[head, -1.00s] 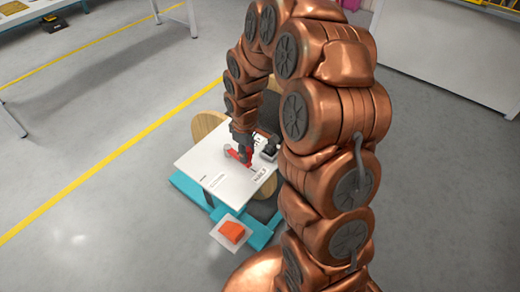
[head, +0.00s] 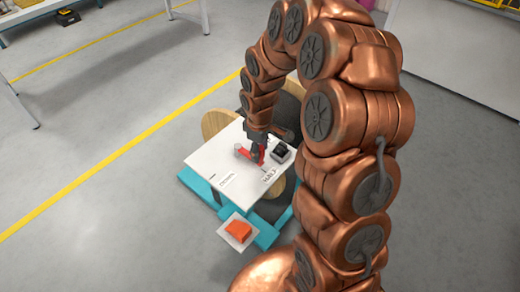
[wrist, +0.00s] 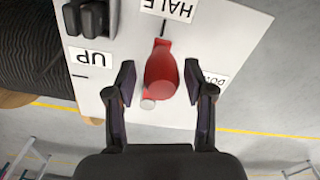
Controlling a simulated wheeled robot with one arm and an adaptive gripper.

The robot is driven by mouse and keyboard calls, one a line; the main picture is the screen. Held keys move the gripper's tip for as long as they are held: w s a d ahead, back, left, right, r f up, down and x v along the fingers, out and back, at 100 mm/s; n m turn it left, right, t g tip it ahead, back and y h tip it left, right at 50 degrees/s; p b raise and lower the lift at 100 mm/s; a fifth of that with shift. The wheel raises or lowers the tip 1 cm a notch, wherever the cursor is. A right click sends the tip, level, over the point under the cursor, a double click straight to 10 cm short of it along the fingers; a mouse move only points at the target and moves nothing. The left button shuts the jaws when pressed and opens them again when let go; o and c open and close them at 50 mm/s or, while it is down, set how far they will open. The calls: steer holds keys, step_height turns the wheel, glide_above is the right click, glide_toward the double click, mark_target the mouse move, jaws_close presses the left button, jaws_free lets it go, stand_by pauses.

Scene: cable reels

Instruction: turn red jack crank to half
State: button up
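The red jack crank (wrist: 160,72) sits on a white panel (wrist: 112,22), with its narrow end towards the line under the HALF label (wrist: 168,8). A pale round knob (wrist: 148,103) shows at its near end. In the head view the crank (head: 243,152) is partly hidden by my gripper (head: 258,150). In the wrist view my gripper (wrist: 160,82) is open, one finger on each side of the crank, with gaps visible between. The UP label (wrist: 90,59) is at left and a DOWN label (wrist: 214,80), partly covered by a finger, at right.
A black switch-like block (wrist: 93,18) stands on the panel near UP. A dark cable reel (wrist: 35,45) is beside the panel. A teal frame (head: 203,190) carries the panel, with an orange block (head: 238,228) at its front.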

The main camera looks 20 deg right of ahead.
stand_by(0.3)
step_height(320, 180, up, 12)
stand_by(0.6)
stand_by(0.5)
steer(key=s+a+r+m+p, duration=0.1)
steer(key=s+r, duration=0.4)
steer(key=s, duration=0.5)
steer(key=s+a+r+m+g+p, duration=0.1)
steer(key=s+r+m+p, duration=0.3)
steer(key=s, duration=0.6)
steer(key=s+a+r+m+p, duration=0.2)
steer(key=s+r+p, duration=0.4)
steer(key=s, duration=0.4)
steer(key=shift+a+r+m+g, duration=0.25)
steer(key=shift+r+m+g, duration=0.15)
steer(key=shift+r+m, duration=0.3)
steer(key=shift+d, duration=0.1)
